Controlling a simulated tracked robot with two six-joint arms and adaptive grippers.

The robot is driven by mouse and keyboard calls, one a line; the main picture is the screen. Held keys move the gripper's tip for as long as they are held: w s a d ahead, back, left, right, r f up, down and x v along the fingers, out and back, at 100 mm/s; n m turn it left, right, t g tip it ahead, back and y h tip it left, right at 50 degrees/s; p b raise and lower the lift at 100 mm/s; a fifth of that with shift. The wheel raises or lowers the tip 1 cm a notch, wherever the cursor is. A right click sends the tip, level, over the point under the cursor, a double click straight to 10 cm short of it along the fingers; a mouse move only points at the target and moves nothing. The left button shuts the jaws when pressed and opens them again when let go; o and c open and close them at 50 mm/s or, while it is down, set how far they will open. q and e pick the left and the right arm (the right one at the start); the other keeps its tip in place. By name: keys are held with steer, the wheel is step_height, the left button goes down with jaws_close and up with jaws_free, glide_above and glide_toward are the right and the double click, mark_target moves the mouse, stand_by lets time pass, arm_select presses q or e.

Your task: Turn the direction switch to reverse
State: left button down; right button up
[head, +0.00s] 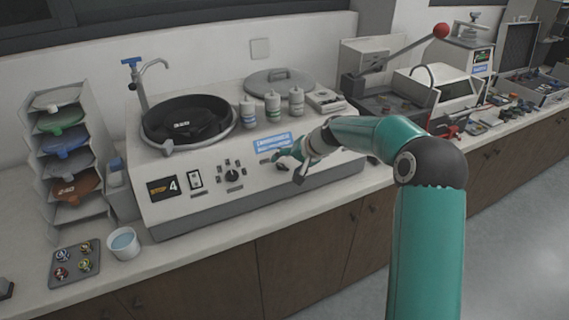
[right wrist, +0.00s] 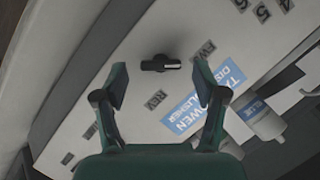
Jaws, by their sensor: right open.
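The direction switch (right wrist: 160,63) is a small black bar knob on the pale front panel of the machine. In the right wrist view it lies crosswise, and its white mark points right, nearer the FWD label (right wrist: 207,48) than the REV label (right wrist: 156,99). My right gripper (right wrist: 163,82) is open and empty, with one finger on each side of the knob in the picture, apart from it. In the head view the right gripper (head: 286,159) is at the right part of the panel and hides the switch. My left gripper is out of view.
The blue label plate (head: 272,143) is beside the gripper. A larger selector knob (head: 232,175) and a display (head: 163,188) sit farther left on the panel. White bottles (head: 272,104) stand above, near the dark bowl (head: 186,122). A lever press (head: 395,85) stands at right.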

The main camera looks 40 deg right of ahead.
steer(key=shift+x, duration=0.8)
steer(key=c, duration=1.1)
steer(key=shift+c, duration=0.2)
steer(key=shift+f, duration=0.1)
steer(key=shift+f+m+b, duration=0.15)
steer(key=shift+m+b, duration=0.45)
steer(key=shift+b, duration=0.45)
steer(key=m+t+b, duration=0.1)
steer(key=m+b, duration=0.3)
steer(key=m+t+b, duration=0.2)
steer(key=m+b, duration=0.1)
steer(key=b, duration=0.2)
steer(key=m+t+b, duration=0.1)
steer(key=m+b, duration=0.3)
steer(key=b, duration=0.1)
steer(key=shift+s+f+m+t+y, duration=0.2)
steer(key=shift+f+m+t+y, duration=0.1)
steer(key=shift+f, duration=0.1)
steer(key=shift+a+m+t+h+b, duration=0.1)
steer(key=shift+m+t+h+b, duration=0.25)
steer(key=shift+m+b, duration=0.8)
steer(key=shift+m+t+h+b, duration=0.3)
steer(key=shift+m+b, duration=0.5)
steer(key=shift+m, duration=0.55)
